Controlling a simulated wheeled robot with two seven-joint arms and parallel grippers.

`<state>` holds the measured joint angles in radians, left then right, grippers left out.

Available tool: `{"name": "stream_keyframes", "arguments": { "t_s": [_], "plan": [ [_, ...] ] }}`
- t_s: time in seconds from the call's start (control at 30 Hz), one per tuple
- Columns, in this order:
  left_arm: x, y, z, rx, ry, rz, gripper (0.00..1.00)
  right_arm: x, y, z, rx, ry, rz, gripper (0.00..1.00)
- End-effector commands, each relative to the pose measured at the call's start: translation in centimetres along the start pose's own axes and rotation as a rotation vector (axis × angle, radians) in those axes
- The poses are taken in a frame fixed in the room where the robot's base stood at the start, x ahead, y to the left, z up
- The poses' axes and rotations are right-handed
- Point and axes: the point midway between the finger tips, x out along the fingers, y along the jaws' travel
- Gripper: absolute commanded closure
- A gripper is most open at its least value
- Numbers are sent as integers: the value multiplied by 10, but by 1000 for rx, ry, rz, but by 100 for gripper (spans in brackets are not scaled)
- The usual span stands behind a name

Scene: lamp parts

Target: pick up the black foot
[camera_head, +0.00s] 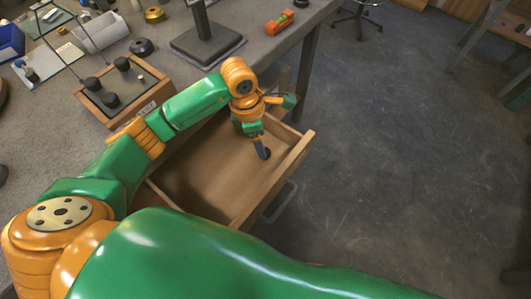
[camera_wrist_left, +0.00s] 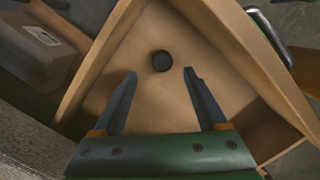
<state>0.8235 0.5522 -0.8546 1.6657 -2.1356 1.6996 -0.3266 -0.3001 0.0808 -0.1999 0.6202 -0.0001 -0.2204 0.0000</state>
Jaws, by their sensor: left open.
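The black foot (camera_wrist_left: 162,61) is a small dark round piece on the floor of the open wooden drawer (camera_head: 215,175), seen in the left wrist view. My left gripper (camera_head: 262,148) reaches down into the drawer near its front corner. In the left wrist view its two fingers (camera_wrist_left: 158,76) are spread apart with nothing between them. The foot lies just beyond the fingertips, roughly centred between them and apart from both. In the head view I cannot pick the foot out from the dark fingers. My right gripper is out of view.
Drawer walls (camera_wrist_left: 262,62) stand close around the left gripper. On the workbench are a wooden box with black knobs (camera_head: 125,85), a black round piece (camera_head: 143,46), a dark stand (camera_head: 207,42) and an orange level (camera_head: 279,22). Open floor (camera_head: 400,160) lies to the right.

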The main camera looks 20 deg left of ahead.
Motion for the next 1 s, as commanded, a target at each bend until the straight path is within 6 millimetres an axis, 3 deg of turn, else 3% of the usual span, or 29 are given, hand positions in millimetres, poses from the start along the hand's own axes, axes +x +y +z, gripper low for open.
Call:
{"name": "stream_keyframes", "arguments": {
  "t_s": [0.2, 0.47, 0.73, 0.77, 1.0],
  "plan": [
    [40, -4, 4, 0, 0, -3, 25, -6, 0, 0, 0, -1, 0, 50],
    [46, -3, 4, 1, -1, 0, 25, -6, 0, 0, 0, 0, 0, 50],
    [46, -3, 4, 1, 0, 0, 95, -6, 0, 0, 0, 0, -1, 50],
    [46, -3, 4, 1, 0, 0, 100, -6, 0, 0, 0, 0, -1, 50],
    [45, -3, 4, 1, -1, 1, 100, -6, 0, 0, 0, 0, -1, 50]
  ]
}}
